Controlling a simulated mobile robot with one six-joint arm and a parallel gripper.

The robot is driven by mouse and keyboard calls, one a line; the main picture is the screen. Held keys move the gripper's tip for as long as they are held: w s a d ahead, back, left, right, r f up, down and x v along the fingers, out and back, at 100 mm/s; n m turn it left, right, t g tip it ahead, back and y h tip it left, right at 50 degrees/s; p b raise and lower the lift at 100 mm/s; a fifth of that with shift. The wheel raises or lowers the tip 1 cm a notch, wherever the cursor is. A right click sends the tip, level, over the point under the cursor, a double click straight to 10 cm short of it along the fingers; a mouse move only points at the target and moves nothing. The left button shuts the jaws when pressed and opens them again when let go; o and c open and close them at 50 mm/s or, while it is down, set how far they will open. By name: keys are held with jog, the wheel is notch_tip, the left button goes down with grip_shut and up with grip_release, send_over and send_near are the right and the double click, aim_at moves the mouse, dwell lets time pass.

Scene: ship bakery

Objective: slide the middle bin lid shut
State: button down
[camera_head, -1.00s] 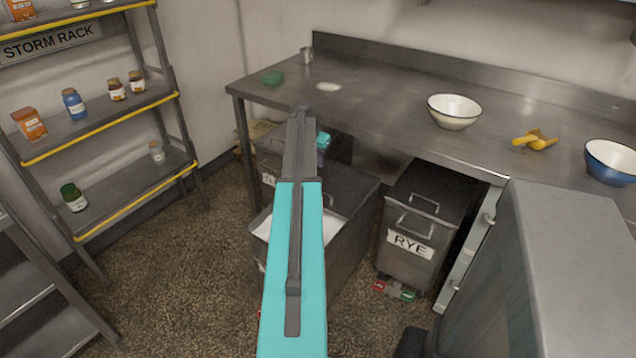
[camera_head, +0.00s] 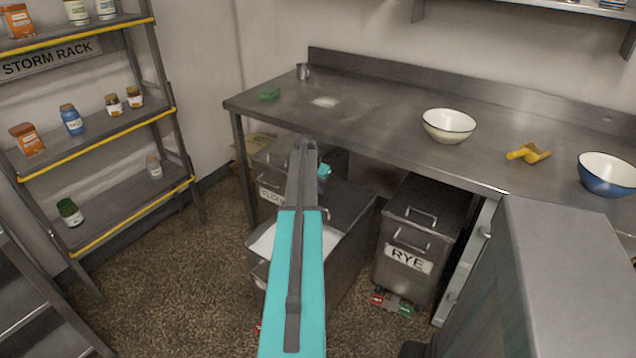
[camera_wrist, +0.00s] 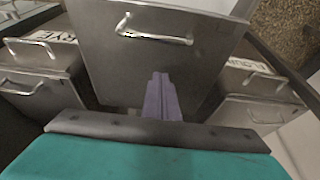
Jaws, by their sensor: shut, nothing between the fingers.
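The middle bin (camera_head: 342,262) stands under the counter between two labelled bins. Its front part is open and white contents (camera_head: 264,243) show inside. Its grey lid (camera_head: 350,203) lies slid toward the back, partly hidden behind my arm. In the wrist view, a grey metal panel of this bin with a bar handle (camera_wrist: 155,38) fills the upper middle. My gripper (camera_wrist: 162,85) is shut and empty, its fingers in front of that panel, short of the handle. I cannot tell whether they touch it. In the head view my arm hides the fingers.
The RYE bin (camera_head: 410,262) stands to the right and the FLOUR bin (camera_head: 272,165) to the left. The steel counter (camera_head: 370,115) overhangs the bins. A grey cabinet (camera_head: 570,260) stands at the right front. The floor (camera_head: 170,275) at left is clear up to the storm rack (camera_head: 120,140).

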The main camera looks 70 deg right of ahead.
jog(key=shift+x, duration=0.9)
jog(key=shift+w+a, duration=0.2)
jog(key=shift+a, duration=0.65)
jog(key=shift+w+a+f+p, duration=0.15)
jog(key=shift+a+p, duration=0.05)
jog(key=shift+a, duration=0.35)
jog(key=shift+w+a+f+p, duration=0.15)
jog(key=shift+w+a+p, duration=0.05)
jog(key=shift+a, duration=0.35)
jog(key=shift+a, duration=0.1)
